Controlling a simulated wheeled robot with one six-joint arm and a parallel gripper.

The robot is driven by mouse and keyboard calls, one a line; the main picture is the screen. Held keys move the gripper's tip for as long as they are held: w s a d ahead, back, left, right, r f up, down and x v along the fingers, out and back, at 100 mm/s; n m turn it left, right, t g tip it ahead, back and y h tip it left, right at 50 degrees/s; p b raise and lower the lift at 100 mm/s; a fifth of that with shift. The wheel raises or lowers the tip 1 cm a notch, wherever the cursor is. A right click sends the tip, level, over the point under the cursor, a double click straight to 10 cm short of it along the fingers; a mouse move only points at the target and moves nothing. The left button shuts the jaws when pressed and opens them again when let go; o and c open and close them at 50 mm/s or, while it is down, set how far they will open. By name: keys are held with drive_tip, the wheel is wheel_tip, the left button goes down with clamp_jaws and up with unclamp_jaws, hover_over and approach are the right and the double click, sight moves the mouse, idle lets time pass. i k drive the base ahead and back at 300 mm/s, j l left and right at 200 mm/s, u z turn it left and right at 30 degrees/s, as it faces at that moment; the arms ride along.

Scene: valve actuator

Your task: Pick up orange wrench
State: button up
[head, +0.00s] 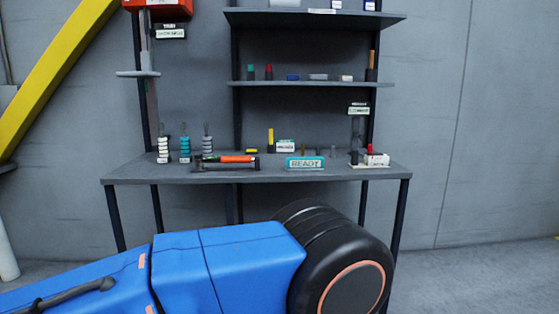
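A small orange tool (238,159) with dark ends lies on the left-middle part of the grey workbench (350,174). It looks like the orange wrench, but it is too small to be sure. It lies along or just above a dark bar-shaped holder (226,167); whether it touches the bar is unclear. My blue arm with a black joint crosses the foreground, below and in front of the bench. My gripper is not in view.
Stacked ringed posts (185,148) stand left of the orange tool. A teal "READY" sign (305,162) is to its right, with small items beyond. A shelf (315,84) hangs above. A yellow beam (50,75) slants at the left.

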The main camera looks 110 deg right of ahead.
sight(199, 165)
drive_tip(key=z, duration=3.3)
